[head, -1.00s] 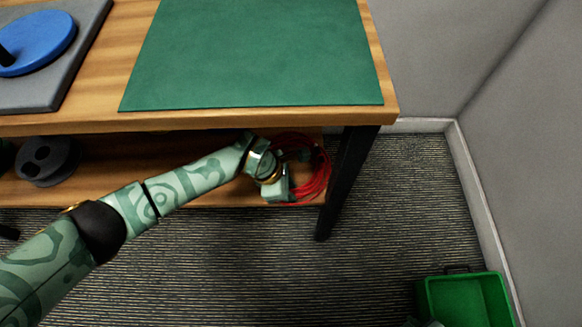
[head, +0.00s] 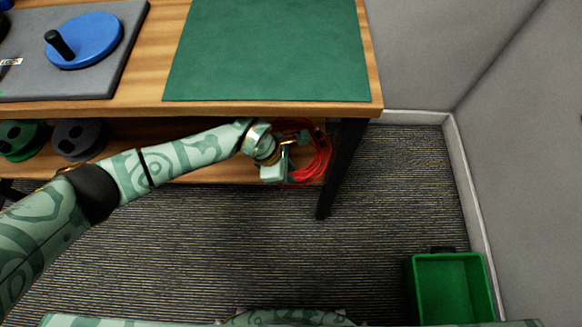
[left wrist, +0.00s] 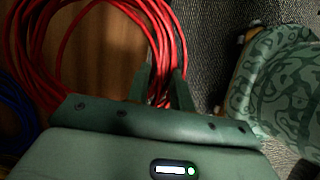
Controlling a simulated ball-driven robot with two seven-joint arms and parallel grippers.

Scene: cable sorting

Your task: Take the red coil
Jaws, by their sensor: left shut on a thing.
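The red coil (head: 318,160) is at the right end of the wooden lower shelf, under the table top. My left gripper (head: 290,150) reaches in from the left at the shelf's front and is shut on the coil. In the left wrist view the red coil (left wrist: 60,45) fills the upper left, and its strands run down between the two fingers of the left gripper (left wrist: 160,92). Part of the coil is hidden behind the gripper in the head view. My right gripper is not in view.
A black table leg (head: 342,165) stands just right of the coil. A blue cable (left wrist: 15,115) lies at the left in the wrist view. A green bin (head: 450,290) stands on the floor at lower right. Dark and green reels sit on the shelf's left. The floor between is clear.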

